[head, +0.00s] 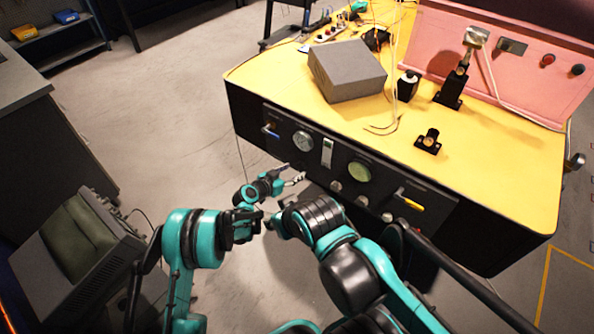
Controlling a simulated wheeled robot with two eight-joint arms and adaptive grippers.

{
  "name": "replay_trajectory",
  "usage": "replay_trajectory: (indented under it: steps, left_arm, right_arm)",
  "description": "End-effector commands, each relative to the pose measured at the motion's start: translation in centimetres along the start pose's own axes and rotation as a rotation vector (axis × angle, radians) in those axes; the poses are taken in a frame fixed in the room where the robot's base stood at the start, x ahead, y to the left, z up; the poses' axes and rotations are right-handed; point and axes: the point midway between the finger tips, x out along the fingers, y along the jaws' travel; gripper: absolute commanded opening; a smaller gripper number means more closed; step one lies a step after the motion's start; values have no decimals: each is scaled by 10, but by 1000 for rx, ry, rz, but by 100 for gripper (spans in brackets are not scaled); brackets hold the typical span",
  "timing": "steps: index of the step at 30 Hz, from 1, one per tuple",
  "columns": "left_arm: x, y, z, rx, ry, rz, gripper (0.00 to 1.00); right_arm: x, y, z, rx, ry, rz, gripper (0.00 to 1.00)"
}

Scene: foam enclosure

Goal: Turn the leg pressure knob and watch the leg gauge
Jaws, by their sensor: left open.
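A dark control panel (318,178) runs along the front of the yellow-topped bench. Labels are too small to read, so I cannot tell which gauge or knob is for the leg. My left gripper (295,178) is open by the panel's lower edge, below the white gauge and left of these knobs. It holds nothing that I can see. My right gripper is not visible; its arm is folded in front.
The panel has a blue-handled lever (270,131) and a yellow-handled lever (410,202). On the yellow bench top (300,95) stand a grey box (347,70) and black fixtures (451,92). Grey equipment (75,255) stands at the left. The floor (160,120) between is clear.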

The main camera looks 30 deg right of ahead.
Motion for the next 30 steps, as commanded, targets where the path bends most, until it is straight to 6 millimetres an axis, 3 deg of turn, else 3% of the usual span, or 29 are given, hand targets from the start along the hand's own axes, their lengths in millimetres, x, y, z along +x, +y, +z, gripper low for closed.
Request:
replay_trajectory:
  steps: [7,18,20,24,30]
  left_arm:
    - [36,0,2,0,0,0,53]
    - [43,0,0,-2,0,-1,53]
    - [43,0,0,-2,0,-1,40]
    - [43,-1,0,-2,0,-1,3]
    - [43,-1,0,2,0,-3,3]
  right_arm:
    - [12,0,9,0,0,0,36]
    - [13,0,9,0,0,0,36]
    - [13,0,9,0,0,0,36]
    - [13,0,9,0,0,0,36]
    - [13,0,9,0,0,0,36]
